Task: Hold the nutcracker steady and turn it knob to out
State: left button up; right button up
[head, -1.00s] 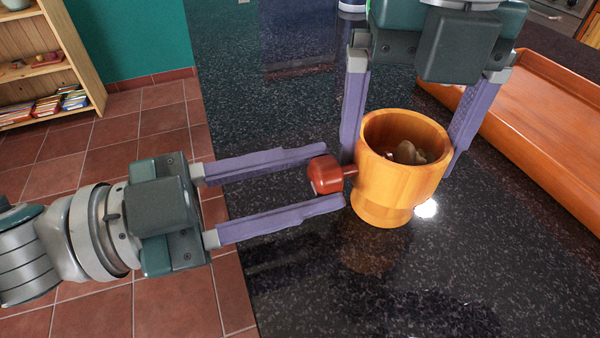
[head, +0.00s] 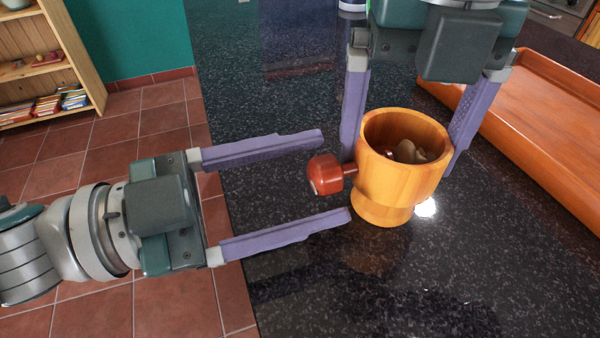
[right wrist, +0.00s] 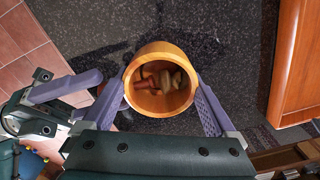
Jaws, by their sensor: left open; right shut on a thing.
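The nutcracker (head: 385,195) is an orange wooden cup standing upright on the dark counter, with a red knob (head: 325,174) sticking out of its left side. Tan, nut-like pieces (head: 410,152) lie inside. My right gripper (head: 398,155) comes from above and is shut on the cup, one finger on each side; the right wrist view also shows the cup (right wrist: 160,52) between its fingers. My left gripper (head: 336,175) is open, its fingers above and below the red knob in the picture, with gaps on both sides.
A brown wooden tray (head: 560,115) lies to the right of the nutcracker. The dark speckled counter (head: 290,270) is clear in front and to the left. A wooden shelf (head: 65,55) with books stands far off at the left.

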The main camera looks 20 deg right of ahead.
pick_arm(q)
jog(key=a, duration=1.2)
pick_arm(e)
jog(key=o, duration=1.2)
jog(key=shift+r, duration=0.1)
